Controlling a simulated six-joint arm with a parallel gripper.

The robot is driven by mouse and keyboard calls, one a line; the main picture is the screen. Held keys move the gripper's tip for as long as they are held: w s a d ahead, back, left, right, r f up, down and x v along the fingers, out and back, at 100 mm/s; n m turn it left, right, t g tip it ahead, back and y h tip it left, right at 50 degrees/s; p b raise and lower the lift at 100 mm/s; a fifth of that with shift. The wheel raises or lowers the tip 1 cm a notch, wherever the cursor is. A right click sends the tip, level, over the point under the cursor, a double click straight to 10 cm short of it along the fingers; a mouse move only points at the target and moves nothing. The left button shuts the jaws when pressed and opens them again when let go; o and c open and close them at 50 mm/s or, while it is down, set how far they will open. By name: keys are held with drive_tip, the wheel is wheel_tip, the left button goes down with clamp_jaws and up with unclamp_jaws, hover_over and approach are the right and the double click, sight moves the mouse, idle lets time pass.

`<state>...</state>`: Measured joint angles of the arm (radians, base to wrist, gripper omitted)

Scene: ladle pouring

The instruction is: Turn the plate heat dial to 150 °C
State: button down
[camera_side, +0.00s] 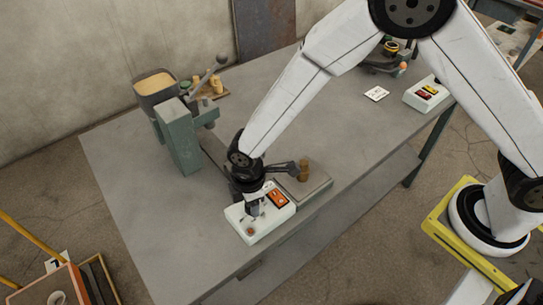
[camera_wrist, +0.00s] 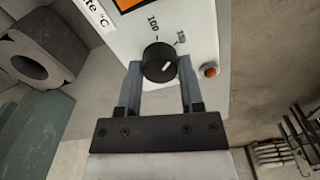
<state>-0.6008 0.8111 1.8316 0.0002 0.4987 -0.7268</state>
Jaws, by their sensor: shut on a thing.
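The plate heat dial (camera_wrist: 159,62) is a round black knob on a white control box (camera_wrist: 203,18), with a short white mark on its face. In the wrist view, a printed 100 and a second, hard-to-read number stand beside it; I cannot tell exactly which the mark points to. My gripper (camera_wrist: 160,72) has one finger on each side of the dial and is shut on it. In the side view, the control box (camera_side: 276,218) sits at the table's front edge, with my gripper (camera_side: 252,211) pointing down onto it and hiding the dial.
The control box has an orange display (camera_side: 277,198) and a red button (camera_wrist: 210,71). A green stand with a pot (camera_side: 155,86) is at the back left. Another white box (camera_side: 428,94) stands at the right.

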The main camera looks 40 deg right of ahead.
drive_tip(key=shift+m, duration=1.2)
drive_tip(key=shift+c, duration=1.2)
unclamp_jaws()
drive_tip(key=shift+r, duration=0.1)
drive_tip(key=shift+r, duration=3.85)
